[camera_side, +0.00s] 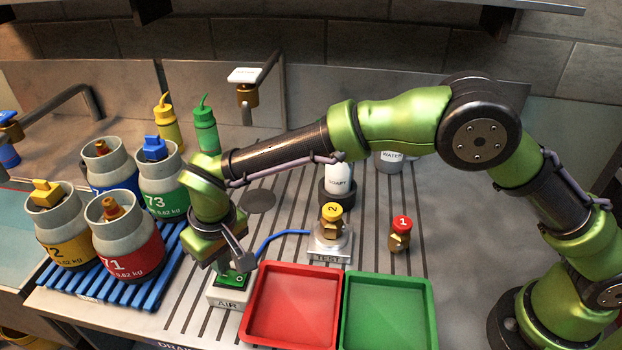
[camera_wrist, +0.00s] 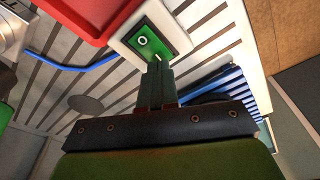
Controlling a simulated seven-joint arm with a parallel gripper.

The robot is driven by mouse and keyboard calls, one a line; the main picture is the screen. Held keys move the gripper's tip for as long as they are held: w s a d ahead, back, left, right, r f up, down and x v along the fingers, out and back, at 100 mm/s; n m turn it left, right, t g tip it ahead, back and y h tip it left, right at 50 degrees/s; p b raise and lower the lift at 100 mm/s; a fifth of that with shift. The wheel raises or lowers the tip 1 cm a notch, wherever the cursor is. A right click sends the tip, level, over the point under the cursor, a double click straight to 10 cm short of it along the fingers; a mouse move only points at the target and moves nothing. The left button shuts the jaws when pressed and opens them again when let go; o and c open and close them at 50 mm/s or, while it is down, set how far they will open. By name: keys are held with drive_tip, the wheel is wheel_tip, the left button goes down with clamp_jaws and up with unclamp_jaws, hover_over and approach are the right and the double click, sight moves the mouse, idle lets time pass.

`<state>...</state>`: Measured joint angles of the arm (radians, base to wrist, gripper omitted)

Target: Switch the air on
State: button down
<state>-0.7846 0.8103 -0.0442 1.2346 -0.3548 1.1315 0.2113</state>
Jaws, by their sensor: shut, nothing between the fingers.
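The AIR switch (camera_side: 238,281) is a green rocker on a white box labelled AIR (camera_side: 226,303), left of the red tray. In the wrist view the green rocker (camera_wrist: 150,36) shows a white ring mark, and a short white line mark nearer my fingers. My gripper (camera_wrist: 160,66) is shut and empty, its fingertips at the line-mark end of the rocker. In the side view my gripper (camera_side: 224,264) is right over the switch, and its fingers are partly hidden. I cannot tell whether they touch the rocker or which way it is tipped.
The red tray (camera_side: 248,310) and green tray (camera_side: 431,310) lie right of the box. A blue hose (camera_side: 280,238) runs to the TEST stand (camera_side: 329,256). Several gas cylinders stand on a blue slatted rack (camera_side: 150,290) at left. A red-capped brass valve (camera_side: 400,236) stands on the right.

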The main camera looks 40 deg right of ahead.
drive_tip(key=shift+f, duration=0.85)
idle(0.8)
drive_tip(key=shift+r, duration=3.55)
drive_tip(key=shift+s+d+f+g, duration=0.3)
drive_tip(key=shift+s+d+f, duration=0.35)
drive_tip(key=shift+s+f, duration=0.1)
drive_tip(key=s+d+r+m+t, duration=0.2)
drive_tip(key=s+d+r, duration=0.2)
drive_tip(key=d, duration=0.7)
drive_tip(key=s+d+r+m+t+y, duration=0.1)
drive_tip(key=s+d+r, duration=0.4)
drive_tip(key=d, duration=0.6)
drive_tip(key=s+d+r+m+t, duration=0.3)
drive_tip(key=s+d, duration=0.4)
drive_tip(key=d, duration=0.4)
wheel_tip(320, 180, up, 2)
drive_tip(key=shift+s+r+m+y, duration=0.1)
drive_tip(key=shift+s+m+y, duration=0.15)
drive_tip(key=shift+m, duration=0.25)
